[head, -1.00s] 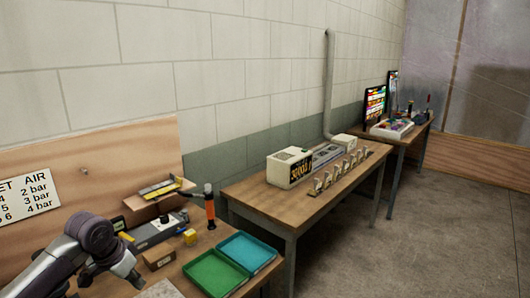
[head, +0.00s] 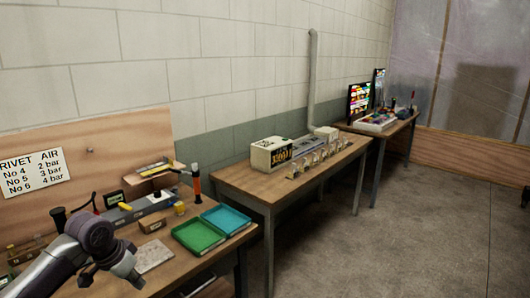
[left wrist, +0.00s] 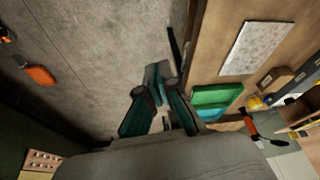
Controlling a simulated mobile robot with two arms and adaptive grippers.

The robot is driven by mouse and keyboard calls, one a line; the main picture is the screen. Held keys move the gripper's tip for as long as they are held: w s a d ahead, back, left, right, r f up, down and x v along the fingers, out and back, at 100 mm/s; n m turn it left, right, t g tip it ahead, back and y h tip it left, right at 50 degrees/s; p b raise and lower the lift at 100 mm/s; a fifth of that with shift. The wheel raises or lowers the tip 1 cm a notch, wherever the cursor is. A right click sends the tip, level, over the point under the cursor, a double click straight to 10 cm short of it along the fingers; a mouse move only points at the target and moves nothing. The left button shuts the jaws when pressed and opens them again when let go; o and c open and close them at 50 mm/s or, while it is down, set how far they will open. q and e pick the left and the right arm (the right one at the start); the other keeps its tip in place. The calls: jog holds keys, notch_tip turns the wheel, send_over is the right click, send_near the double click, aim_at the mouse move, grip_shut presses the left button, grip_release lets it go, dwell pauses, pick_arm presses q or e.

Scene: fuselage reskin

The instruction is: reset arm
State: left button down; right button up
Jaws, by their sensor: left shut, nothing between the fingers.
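My left arm comes in from the lower left in the head view, and its gripper (head: 130,272) hangs in front of the near bench's front edge. In the left wrist view the left gripper (left wrist: 158,72) has its fingers together with nothing between them. It is above the floor, beside the bench edge, and touches nothing that I can see. My right gripper is not in view.
The near bench holds a green tray (head: 198,234), a teal tray (head: 226,218), a grey plate (head: 153,255), an orange-handled tool (head: 197,187) and small boxes. A second bench (head: 240,184) stands beyond it. The floor (head: 400,240) at right is clear.

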pick_arm(q)
jog(key=s+f+n+b, duration=0.1)
jog(key=s+f+n, duration=0.1)
jog(key=f, duration=1.4)
jog(key=s+f+n+b, duration=0.1)
jog(key=s+f, duration=0.2)
jog(key=f, duration=1.2)
jog(key=s+f+y, duration=0.1)
jog(key=s+f, duration=0.7)
jog(key=f, duration=0.3)
jog(key=s+d+f, duration=0.2)
jog(key=s+f, duration=0.4)
jog(key=s, duration=0.7)
jog(key=s+d+f+g+b, duration=0.1)
jog(key=s+d+f, duration=0.2)
jog(key=s, duration=1)
jog(key=s+d+f+g+b, duration=0.1)
jog(key=s+d+f, duration=0.2)
jog(key=s+f, duration=0.6)
jog(key=s, duration=0.3)
jog(key=shift+s+d+f+y, duration=0.2)
jog(key=shift+s+f+y, duration=0.1)
jog(key=shift+s, duration=0.1)
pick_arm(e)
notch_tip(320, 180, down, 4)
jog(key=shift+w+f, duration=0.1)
